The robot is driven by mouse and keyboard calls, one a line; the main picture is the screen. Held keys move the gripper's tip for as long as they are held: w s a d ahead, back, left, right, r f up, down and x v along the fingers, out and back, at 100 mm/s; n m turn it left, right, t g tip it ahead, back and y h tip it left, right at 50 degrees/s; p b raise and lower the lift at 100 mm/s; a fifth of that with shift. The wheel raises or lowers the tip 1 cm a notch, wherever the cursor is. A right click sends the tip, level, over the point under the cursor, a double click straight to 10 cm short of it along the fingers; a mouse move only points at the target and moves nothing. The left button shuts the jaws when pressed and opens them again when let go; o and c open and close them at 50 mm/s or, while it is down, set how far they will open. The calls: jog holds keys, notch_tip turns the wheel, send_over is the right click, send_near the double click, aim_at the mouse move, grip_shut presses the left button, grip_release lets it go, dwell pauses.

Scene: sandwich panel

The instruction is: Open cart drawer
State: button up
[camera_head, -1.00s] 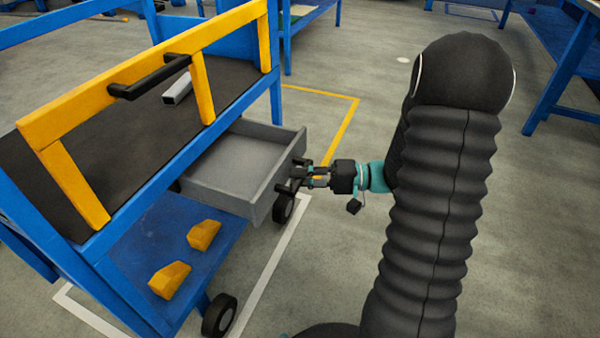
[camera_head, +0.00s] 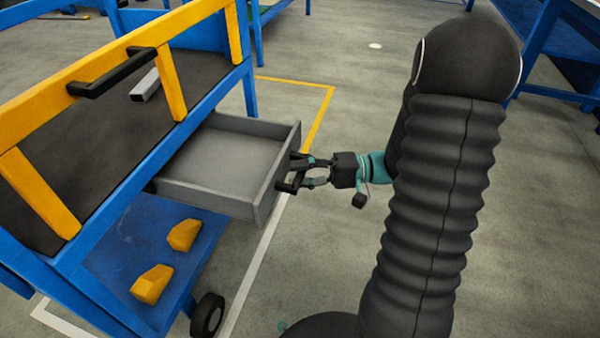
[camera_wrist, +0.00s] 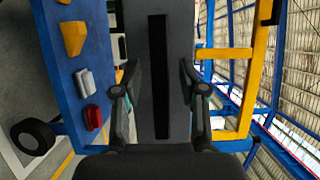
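The grey cart drawer (camera_head: 222,160) stands pulled out from under the dark top of the blue cart (camera_head: 200,115). Its black bar handle (camera_head: 284,187) is on the drawer front and also shows in the wrist view as a dark strip (camera_wrist: 159,75). My gripper (camera_head: 306,171) is at the handle. In the wrist view my gripper's fingers (camera_wrist: 159,80) stand apart on either side of the handle, with visible gaps. Whether a finger touches it from behind cannot be told. The drawer looks empty inside.
Yellow blocks (camera_head: 184,235) lie on the lower blue shelf. A wheel (camera_head: 207,315) is at the front.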

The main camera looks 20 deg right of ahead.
jog(key=shift+d, duration=0.1)
jog(key=s+d, duration=0.2)
jog(key=d, duration=0.9)
jog(key=shift+d, duration=0.35)
